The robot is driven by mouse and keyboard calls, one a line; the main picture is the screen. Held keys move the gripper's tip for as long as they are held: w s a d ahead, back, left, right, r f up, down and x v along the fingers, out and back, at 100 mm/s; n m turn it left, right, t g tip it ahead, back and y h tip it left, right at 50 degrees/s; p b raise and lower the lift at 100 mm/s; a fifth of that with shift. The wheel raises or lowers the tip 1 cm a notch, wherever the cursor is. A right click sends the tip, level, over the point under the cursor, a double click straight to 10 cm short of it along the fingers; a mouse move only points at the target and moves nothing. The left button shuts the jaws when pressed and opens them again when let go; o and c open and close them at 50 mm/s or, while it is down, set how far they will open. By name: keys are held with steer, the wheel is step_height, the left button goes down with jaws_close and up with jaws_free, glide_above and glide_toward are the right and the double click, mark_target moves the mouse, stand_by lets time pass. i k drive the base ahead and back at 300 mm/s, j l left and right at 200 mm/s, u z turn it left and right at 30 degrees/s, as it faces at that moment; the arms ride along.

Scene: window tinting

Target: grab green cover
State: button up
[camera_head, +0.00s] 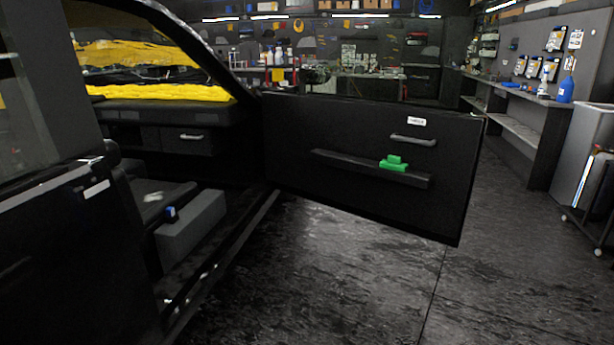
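The green cover (393,163) is a small bright green piece with a raised block on top. It sits on the dark ledge (340,162) of the open black car door (290,125), toward the ledge's right end and below the door handle (413,140). It shows unobstructed. My gripper is not in view.
The car's open interior with a grey box (190,225) is at left. Bare dark floor (350,270) lies in front of and right of the door. A shelf counter (530,95) with a blue bottle (566,89) and a cart (592,190) stand at right.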

mark_target(394, 163)
steer(key=i+j+z, duration=0.15)
steer(key=i, duration=0.55)
steer(key=i+j+z, duration=0.2)
steer(key=i, duration=0.5)
steer(key=i+j+z, duration=0.25)
steer(key=i+z, duration=0.2)
steer(key=i, duration=0.15)
steer(key=i+j+z, duration=0.4)
steer(key=i+j, duration=0.05)
steer(key=i, duration=0.1)
